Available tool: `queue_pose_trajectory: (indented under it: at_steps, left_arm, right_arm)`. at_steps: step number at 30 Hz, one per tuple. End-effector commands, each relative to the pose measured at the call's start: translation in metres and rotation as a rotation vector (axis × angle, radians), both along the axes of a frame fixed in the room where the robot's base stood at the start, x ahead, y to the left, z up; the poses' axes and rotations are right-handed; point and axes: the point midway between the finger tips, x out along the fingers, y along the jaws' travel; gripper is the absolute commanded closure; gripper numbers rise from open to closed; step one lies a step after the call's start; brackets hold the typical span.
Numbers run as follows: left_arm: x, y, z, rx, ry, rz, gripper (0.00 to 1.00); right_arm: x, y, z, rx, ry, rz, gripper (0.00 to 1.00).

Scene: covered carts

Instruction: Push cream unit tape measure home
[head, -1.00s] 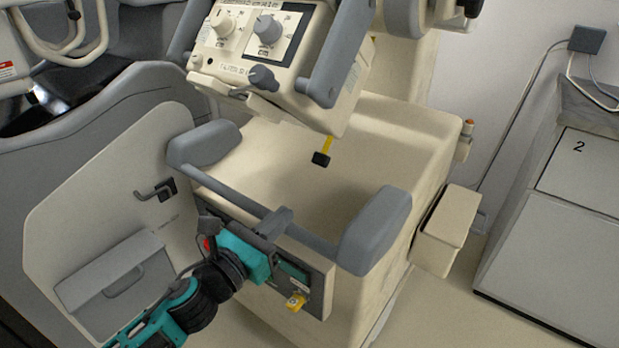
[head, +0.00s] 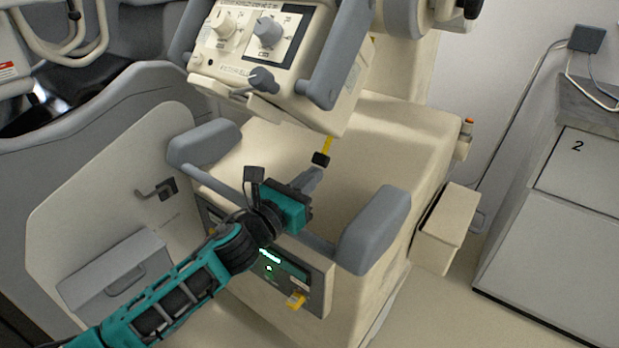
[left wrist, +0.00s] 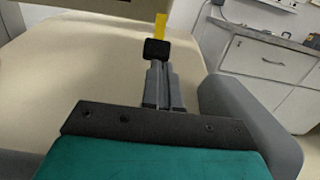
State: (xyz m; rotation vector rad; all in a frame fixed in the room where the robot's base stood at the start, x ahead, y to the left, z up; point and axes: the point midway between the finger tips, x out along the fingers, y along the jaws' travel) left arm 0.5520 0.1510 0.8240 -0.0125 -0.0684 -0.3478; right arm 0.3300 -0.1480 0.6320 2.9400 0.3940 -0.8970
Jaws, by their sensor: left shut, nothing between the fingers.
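The cream unit (head: 385,135) stands in the middle of the head view. Its tape measure is a yellow tape (head: 327,144) with a black end block (head: 320,160), hanging out below the unit's tilted control head. My left gripper (head: 316,172) is shut and empty, its fingertips right at the underside of the black end block. In the left wrist view the yellow tape (left wrist: 160,24) runs up from the black block (left wrist: 157,50), which sits at the tips of the closed fingers (left wrist: 158,66). I cannot tell whether they touch. My right gripper is not in view.
A grey handlebar with two pads (head: 375,230) spans the unit's front, under my left arm. The control head (head: 275,60) overhangs the tape. A cream box (head: 446,228) sits at the unit's right side.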

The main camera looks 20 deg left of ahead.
Motion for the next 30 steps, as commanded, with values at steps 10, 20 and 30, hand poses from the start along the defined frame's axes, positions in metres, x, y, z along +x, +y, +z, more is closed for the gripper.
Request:
queue_pose_trajectory:
  at_steps: [10,20,30]
  left_arm:
    - [0.010,-0.003,0.017,0.001,-0.004,0.000,1.00]
    - [0.021,-0.007,0.027,0.000,-0.003,0.000,1.00]
    - [0.022,-0.004,0.020,0.001,-0.001,-0.001,1.00]
  right_arm:
    - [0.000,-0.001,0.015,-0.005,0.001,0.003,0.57]
    - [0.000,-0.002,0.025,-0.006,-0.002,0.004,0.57]
    - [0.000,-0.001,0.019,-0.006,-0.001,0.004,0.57]
